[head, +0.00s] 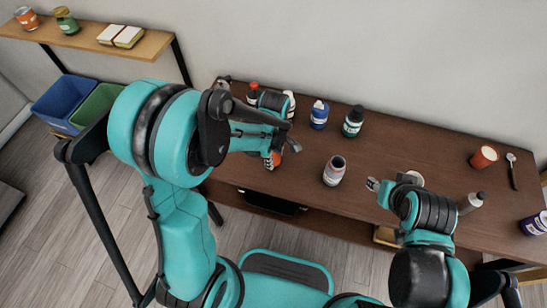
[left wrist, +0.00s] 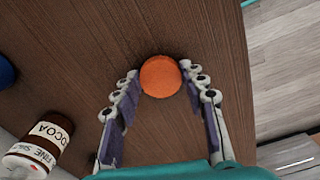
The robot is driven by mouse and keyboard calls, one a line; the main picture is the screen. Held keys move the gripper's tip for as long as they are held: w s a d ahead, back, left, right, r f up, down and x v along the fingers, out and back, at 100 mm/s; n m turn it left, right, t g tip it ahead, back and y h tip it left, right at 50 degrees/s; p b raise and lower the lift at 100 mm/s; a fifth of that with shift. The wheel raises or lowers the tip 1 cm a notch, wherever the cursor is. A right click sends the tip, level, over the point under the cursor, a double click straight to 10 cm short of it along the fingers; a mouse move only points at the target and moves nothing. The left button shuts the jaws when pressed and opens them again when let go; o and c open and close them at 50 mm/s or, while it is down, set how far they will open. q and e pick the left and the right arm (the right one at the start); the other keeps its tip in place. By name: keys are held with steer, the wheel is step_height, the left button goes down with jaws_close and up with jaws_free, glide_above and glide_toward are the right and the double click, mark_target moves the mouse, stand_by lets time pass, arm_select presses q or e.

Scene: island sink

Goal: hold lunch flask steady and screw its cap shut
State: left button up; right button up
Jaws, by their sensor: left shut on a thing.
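My left gripper (head: 279,153) is shut on an orange round thing (left wrist: 160,76), which sits between its fingertips above or on the brown table; it also shows in the head view (head: 272,161). It may be the flask's cap or the flask's top; I cannot tell which.
Along the table's back stand a blue bottle (head: 319,114), a dark green jar (head: 353,121) and a red-capped bottle (head: 253,92). A cocoa jar (left wrist: 40,143) shows in the left wrist view. Mid-back table is free.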

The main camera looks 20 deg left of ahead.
mark_target(278, 160)
arm_select(q)
steer(key=r+p, duration=0.1)
steer(key=r, duration=0.1)
steer(key=d+r+p, duration=0.1)
steer(key=r, duration=0.2)
steer(key=shift+d+p, duration=0.1)
steer(key=shift+p, duration=0.3)
steer(key=d+r+p, duration=0.3)
steer(key=d+r, duration=0.3)
steer(key=d, duration=0.4)
steer(key=shift+w+d, duration=0.15)
steer(key=shift+d, duration=0.1)
